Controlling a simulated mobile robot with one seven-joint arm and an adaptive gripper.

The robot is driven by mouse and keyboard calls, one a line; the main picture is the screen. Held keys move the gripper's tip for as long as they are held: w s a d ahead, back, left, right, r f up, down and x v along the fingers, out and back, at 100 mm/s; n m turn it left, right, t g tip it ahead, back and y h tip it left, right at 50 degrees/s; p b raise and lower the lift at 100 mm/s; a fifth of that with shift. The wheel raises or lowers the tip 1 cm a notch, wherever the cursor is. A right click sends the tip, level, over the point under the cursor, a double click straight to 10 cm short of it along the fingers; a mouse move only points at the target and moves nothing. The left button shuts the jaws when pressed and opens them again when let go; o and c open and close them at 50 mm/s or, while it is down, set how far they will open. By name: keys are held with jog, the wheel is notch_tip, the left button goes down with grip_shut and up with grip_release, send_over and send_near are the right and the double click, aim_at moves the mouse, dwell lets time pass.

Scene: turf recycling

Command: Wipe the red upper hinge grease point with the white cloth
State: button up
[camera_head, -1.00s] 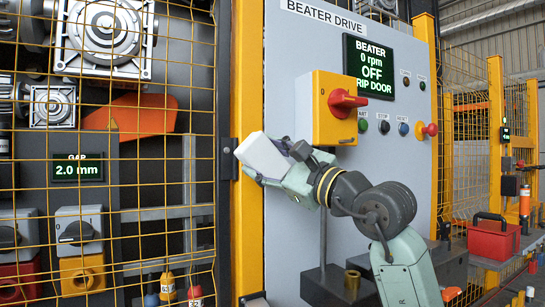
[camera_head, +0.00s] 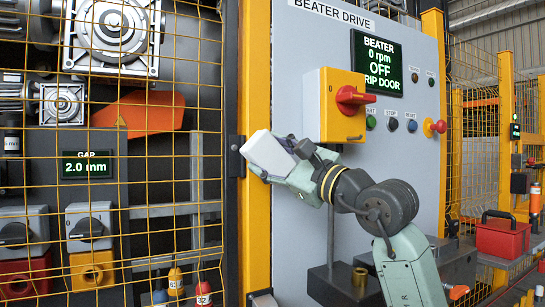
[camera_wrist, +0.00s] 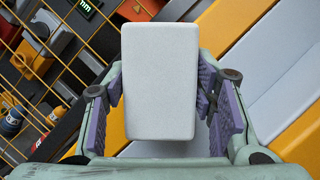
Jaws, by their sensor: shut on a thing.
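The white cloth (camera_head: 267,152), a white block-like pad, is held by my gripper (camera_head: 282,162) in front of the yellow post at the mesh door's edge. In the wrist view the cloth (camera_wrist: 160,80) sits upright between both purple-padded fingers of my gripper (camera_wrist: 162,98). A dark upper hinge bracket (camera_head: 236,143) is on the post's left side, just left of the cloth and at about its height. I cannot make out a red grease point on it. The cloth seems apart from the bracket, but depth is hard to judge.
The yellow mesh door (camera_head: 140,190) fills the left. The grey beater drive panel (camera_head: 300,245) stands behind my arm, with a red rotary switch (camera_head: 353,96) protruding just above my gripper. A red toolbox (camera_head: 502,237) is at the right.

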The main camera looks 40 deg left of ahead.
aim_at(293, 159)
jog(key=shift+w+a, duration=0.25)
jog(key=shift+a, duration=0.4)
jog(key=shift+w+d+p, duration=0.45)
jog(key=shift+w+p, duration=0.05)
jog(key=shift+w, duration=0.4)
jog(key=shift+w+d+p, duration=0.4)
jog(key=shift+w+p, duration=0.1)
jog(key=shift+w, duration=0.45)
jog(key=shift+a, duration=0.1)
jog(key=shift+s+a+b, duration=0.2)
jog(key=shift+s+a, duration=0.1)
jog(key=shift+s, duration=0.3)
jog(key=shift+s+a+b, duration=0.2)
jog(key=shift+s+a, duration=0.1)
jog(key=shift+s, duration=0.35)
jog(key=shift+s+a+b, duration=0.2)
jog(key=shift+s+a, duration=0.1)
jog(key=shift+s, duration=0.3)
jog(key=shift+f, duration=0.1)
